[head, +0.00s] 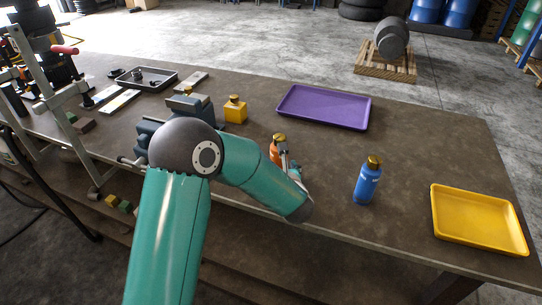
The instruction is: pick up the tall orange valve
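The tall orange valve (275,153) stands on the workbench near its middle, with a gold top; its lower part is hidden behind my arm and gripper. My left arm comes in from the lower left and bends across the bench. My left gripper (286,158) is right at the orange valve, on its right side. Its fingers are small and partly hidden, so I cannot tell whether they touch or close on the valve. My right gripper is not in view.
A blue bottle-shaped valve (367,184) stands to the right, and a squat yellow one (235,111) behind left. A purple tray (325,106) and a yellow tray (478,222) are empty. A vise (190,106) is partly behind my arm. Bench between the blue valve and trays is clear.

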